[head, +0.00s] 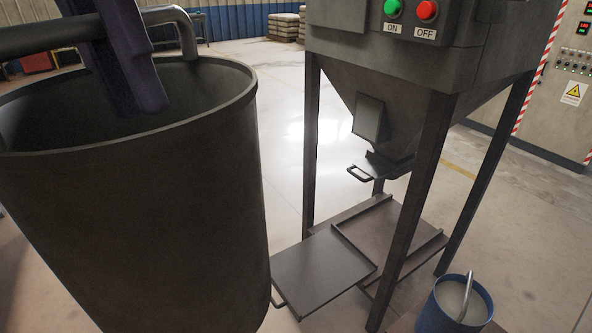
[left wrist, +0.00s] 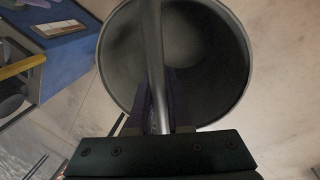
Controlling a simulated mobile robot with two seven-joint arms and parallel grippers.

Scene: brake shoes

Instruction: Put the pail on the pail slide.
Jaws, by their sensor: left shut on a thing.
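The pail (head: 130,210) is large, dark grey and empty, and fills the left of the head view, upright and close to the camera. My left gripper (head: 140,95) is shut on the pail's bar handle. In the left wrist view the fingers (left wrist: 158,120) clasp the handle above the open mouth of the pail (left wrist: 235,60). The pail slide (head: 315,268) is a flat dark plate, drawn out low on the left of the hopper machine, and it is bare. The pail hangs to the left of it and nearer the camera. My right gripper is out of view.
The hopper machine (head: 400,60) stands on several legs, with its outlet (head: 385,160) above the base. A small blue bucket (head: 455,305) stands on the floor by the front leg. A control cabinet (head: 560,90) is at the right. Floor left of the machine is clear.

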